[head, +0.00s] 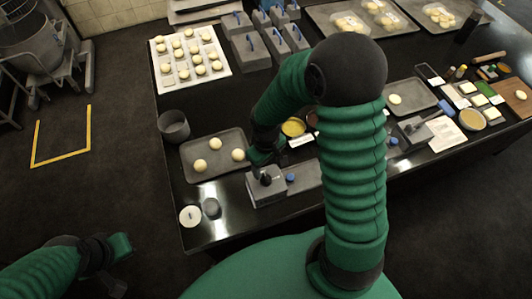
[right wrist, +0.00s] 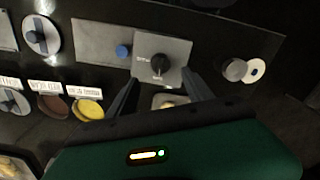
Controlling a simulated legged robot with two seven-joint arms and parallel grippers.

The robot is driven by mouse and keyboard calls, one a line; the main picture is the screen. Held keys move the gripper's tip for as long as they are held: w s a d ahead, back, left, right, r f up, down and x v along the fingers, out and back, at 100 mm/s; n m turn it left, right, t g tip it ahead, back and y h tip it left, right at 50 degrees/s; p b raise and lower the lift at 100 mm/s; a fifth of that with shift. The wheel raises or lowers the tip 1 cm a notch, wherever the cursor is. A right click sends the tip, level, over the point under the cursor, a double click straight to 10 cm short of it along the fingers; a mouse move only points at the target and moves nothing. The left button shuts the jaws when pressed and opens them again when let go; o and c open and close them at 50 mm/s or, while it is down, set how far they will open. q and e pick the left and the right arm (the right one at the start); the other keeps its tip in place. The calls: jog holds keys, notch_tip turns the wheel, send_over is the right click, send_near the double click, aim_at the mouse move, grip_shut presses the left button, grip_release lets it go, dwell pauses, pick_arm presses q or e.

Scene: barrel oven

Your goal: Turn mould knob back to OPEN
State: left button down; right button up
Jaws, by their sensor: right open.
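The mould is a grey box (head: 268,196) near the table's front edge, with a black knob (head: 266,179) on its top face. In the right wrist view the knob (right wrist: 160,65) sits on a grey plate (right wrist: 172,47) with small lettering beside it, too small to read. My right gripper (right wrist: 160,82) is open and empty, its two dark fingers pointing toward the plate, one on each side of the knob's line. It appears apart from the knob. In the head view the right gripper (head: 259,157) is just behind the box, partly hidden. My left gripper (head: 118,254) hangs off the table at lower left.
A blue button (right wrist: 122,51) is beside the knob. A tray (head: 190,164) with several dough balls lies left of the mould.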

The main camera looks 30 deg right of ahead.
notch_tip(320, 180, up, 9)
jog(key=shift+f, duration=0.1)
dwell(0.3)
